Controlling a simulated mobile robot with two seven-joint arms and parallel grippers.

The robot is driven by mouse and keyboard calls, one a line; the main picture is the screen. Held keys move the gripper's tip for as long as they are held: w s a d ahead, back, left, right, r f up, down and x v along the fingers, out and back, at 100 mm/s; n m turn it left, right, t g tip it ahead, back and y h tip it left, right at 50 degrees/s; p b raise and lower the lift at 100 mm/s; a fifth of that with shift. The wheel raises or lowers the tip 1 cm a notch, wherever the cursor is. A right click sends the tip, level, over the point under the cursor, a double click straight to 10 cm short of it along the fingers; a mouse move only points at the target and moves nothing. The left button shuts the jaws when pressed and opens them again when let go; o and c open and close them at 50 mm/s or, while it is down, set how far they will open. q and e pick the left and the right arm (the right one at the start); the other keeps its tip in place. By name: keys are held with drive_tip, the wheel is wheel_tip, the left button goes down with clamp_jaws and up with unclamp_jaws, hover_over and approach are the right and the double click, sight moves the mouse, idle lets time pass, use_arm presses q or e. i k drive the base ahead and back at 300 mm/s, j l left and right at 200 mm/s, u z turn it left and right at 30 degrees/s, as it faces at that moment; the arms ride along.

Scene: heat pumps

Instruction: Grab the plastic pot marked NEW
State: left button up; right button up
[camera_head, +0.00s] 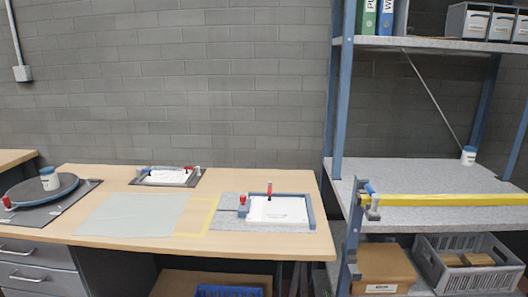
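A small white plastic pot with a blue lid (49,179) stands upright on a dark round turntable (62,189) at the far left of the workbench. A second white pot with a blue lid (468,156) stands upright at the back right of the grey shelf (420,175). The writing on both pots is too small to read, so I cannot tell which is marked NEW. Neither of my grippers is in view.
A yellow bar (450,200) runs along the shelf's front edge. The wooden workbench (110,180) holds a grey mat (135,214) and two clamped fixtures, one at the right (277,211). A grey crate (475,276) and a cardboard box (385,265) sit below the shelf.

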sight(51, 182)
drive_tip(key=u, duration=1.55)
drive_tip(key=i+j+u, duration=0.1)
drive_tip(key=i+u, duration=0.2)
drive_tip(key=i, duration=0.35)
drive_tip(key=i+u, duration=0.3)
drive_tip(key=i, duration=0.3)
